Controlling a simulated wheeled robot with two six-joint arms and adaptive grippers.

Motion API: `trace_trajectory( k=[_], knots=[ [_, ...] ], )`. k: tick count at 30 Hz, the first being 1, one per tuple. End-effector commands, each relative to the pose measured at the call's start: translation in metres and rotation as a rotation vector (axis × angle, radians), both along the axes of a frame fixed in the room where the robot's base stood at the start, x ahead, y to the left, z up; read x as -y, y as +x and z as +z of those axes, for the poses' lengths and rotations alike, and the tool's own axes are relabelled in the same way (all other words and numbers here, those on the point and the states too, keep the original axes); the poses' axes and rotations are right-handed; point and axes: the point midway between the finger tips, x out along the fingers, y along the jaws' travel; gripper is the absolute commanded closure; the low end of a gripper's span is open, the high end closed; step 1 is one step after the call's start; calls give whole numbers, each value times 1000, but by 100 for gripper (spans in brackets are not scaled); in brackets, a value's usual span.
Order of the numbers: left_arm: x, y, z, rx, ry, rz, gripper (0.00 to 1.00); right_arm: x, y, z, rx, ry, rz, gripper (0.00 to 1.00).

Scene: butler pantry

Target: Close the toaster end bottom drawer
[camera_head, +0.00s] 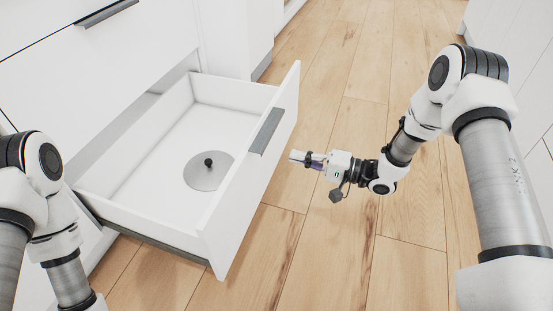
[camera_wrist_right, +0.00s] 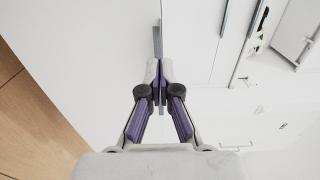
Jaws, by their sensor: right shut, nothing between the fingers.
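The bottom drawer (camera_head: 262,180) is white and stands open, pulled well out from the cabinet. A grey handle (camera_head: 267,131) is on its front. A round grey lid with a black knob (camera_head: 209,171) lies inside it. My right gripper (camera_head: 294,155) is shut and empty, just to the right of the drawer front and a little below the handle in the picture. In the right wrist view the shut fingertips (camera_wrist_right: 160,68) point at a white panel, with a grey strip just beyond them. Whether they touch the panel cannot be told. My left gripper is out of view; only my left arm shows at lower left.
A closed white drawer with a dark handle (camera_head: 107,13) is above the open one. White cabinets (camera_head: 235,35) stand behind. The wooden floor (camera_head: 330,240) is clear to the right of the drawer. No toaster is seen in the head view.

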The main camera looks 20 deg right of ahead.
Motion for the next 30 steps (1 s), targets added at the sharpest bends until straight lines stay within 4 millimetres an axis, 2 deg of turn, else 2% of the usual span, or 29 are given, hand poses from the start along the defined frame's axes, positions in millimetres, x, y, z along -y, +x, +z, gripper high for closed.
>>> trace_trajectory(
  k=[1,6,9,30],
  knots=[
    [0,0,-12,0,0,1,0,-11,6,-6,2,-3,5,100],
    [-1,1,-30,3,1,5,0,-37,24,-6,1,-2,3,100],
    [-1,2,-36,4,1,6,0,-47,31,-4,1,-2,2,100],
    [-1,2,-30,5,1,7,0,-58,39,1,0,-1,1,100]
  ],
)
